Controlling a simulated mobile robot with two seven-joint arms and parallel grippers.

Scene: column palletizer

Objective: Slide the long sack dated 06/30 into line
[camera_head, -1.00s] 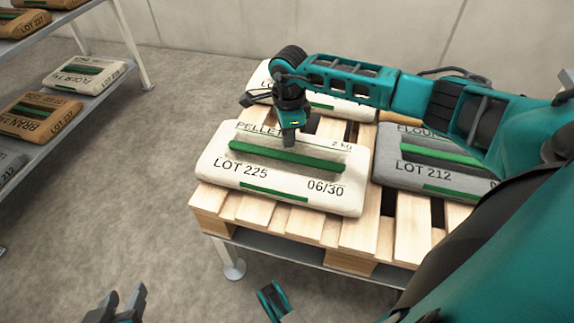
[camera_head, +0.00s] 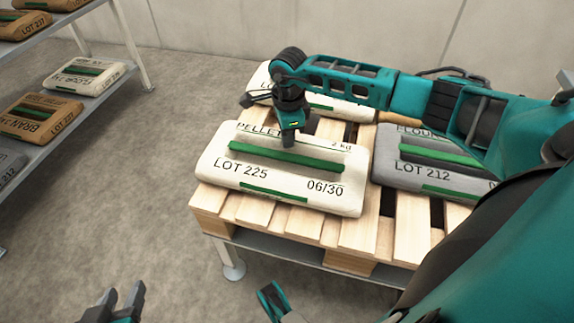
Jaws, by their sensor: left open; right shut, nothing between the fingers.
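The long cream sack (camera_head: 215,163), marked PELLET, LOT 225 and 06/30, lies flat on the wooden pallet (camera_head: 358,232) near its front left corner. It has a raised grey handle with a green strip. My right gripper (camera_head: 289,141) points down at the far side of this handle, with its fingers closed and empty. It hides part of the handle and printing; I cannot tell whether it touches the sack. My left gripper (camera_head: 121,298) is open and empty, low at the bottom left, away from the pallet.
A grey FLOUR sack (camera_head: 418,173), LOT 212, lies to the right, with a narrow gap. Another cream sack (camera_head: 345,110) lies behind, partly hidden by my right arm. A shelf rack (camera_head: 62,120) with several sacks stands at the left. The floor between is clear.

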